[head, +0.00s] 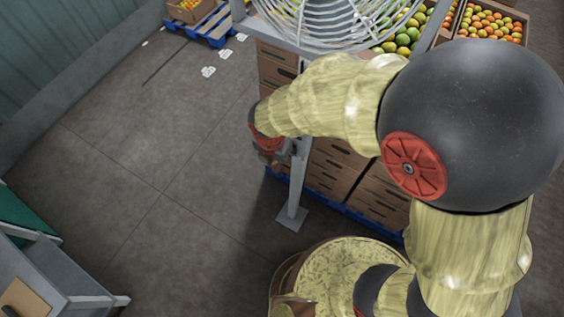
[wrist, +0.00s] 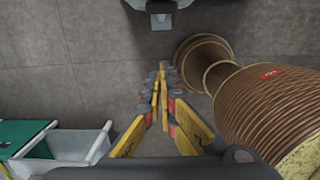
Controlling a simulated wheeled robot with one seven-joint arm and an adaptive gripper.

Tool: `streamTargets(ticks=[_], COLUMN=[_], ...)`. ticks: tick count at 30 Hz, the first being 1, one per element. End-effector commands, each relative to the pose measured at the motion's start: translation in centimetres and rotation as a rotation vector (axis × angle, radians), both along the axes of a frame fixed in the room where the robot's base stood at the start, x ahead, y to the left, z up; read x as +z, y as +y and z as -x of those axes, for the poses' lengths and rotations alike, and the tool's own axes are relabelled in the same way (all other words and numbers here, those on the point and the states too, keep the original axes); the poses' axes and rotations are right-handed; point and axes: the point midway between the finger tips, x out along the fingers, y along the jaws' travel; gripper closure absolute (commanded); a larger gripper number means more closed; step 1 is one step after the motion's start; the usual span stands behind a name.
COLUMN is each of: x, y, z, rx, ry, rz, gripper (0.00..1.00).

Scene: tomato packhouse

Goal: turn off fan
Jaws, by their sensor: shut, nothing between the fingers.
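The fan (head: 335,18) shows at the top of the head view as a round wire guard, cut off by the frame edge. Its grey post (head: 298,180) runs down to a square foot plate on the floor. No switch can be made out on it. My gripper (wrist: 162,72) is shut and empty in the wrist view, its yellow fingers together over bare floor. In the head view my arm reaches left in front of the fan's stand, and the fingers are mostly hidden. A grey part at the top of the wrist view is cut off; I cannot tell what it is.
Brown cartons (head: 335,165) on a blue pallet stand behind the post. Crates of tomatoes (head: 490,25) are at the upper right. A grey-framed table with a green top (head: 25,222) stands at lower left. The floor on the left is mostly clear.

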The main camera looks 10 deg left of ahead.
Motion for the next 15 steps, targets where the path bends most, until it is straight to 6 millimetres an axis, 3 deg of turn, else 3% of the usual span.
streamTargets(ticks=[6, 15], x=[4.0, 6.4], y=[0.6, 0.9], z=[1.7, 2.7], rx=[0.003, 0.001], ry=[0.000, 0.004], rz=[0.000, 0.004], gripper=[1.00, 1.00])
